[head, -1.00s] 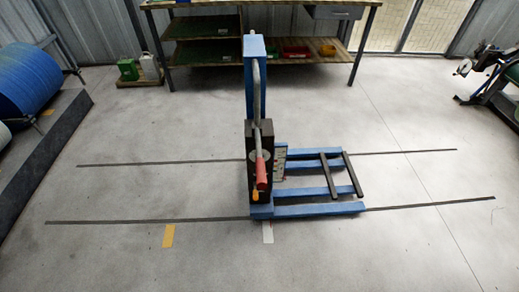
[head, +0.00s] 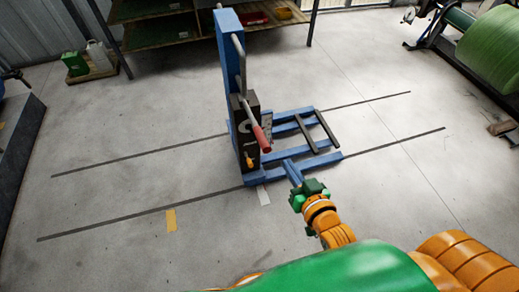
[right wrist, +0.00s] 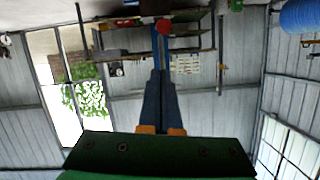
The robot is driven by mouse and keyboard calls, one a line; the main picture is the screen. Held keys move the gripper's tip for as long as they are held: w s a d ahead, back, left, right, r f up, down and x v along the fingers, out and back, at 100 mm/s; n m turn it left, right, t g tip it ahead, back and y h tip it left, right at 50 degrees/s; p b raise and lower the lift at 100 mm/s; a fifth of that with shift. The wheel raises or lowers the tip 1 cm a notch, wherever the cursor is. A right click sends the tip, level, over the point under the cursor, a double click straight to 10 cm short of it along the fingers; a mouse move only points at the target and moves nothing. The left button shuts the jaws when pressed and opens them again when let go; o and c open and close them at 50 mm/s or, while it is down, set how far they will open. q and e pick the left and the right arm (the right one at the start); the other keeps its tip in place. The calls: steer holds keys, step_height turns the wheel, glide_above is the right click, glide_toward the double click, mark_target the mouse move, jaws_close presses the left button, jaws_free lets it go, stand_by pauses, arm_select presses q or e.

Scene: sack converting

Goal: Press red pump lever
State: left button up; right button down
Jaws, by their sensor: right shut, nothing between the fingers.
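The red pump lever (head: 262,139) has a red grip on a grey rod and points down and forward from the black pump box (head: 245,125) of a blue lift. My right gripper (head: 288,165) is shut and empty, with its blue fingers pointing toward the lift, to the right of and below the red grip in the head view. A gap shows between them there. In the right wrist view the shut fingers (right wrist: 158,60) point at a red rounded shape (right wrist: 163,26), probably the lever grip; contact cannot be told. My left gripper is not in view.
The lift's blue base (head: 325,160) with black bars lies right of the mast (head: 230,60). A shelved workbench (head: 160,35) stands behind. A green roll (head: 493,50) on a machine is at far right.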

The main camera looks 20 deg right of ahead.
steer(key=shift+r, duration=0.9)
steer(key=shift+w, duration=0.15)
steer(key=w+a+f+b, duration=0.1)
steer(key=w+f, duration=0.5)
steer(key=w, duration=0.3)
steer(key=shift+w+a+f, duration=0.2)
steer(key=shift+a+f, duration=0.05)
steer(key=shift+f, duration=0.1)
steer(key=shift+f, duration=0.1)
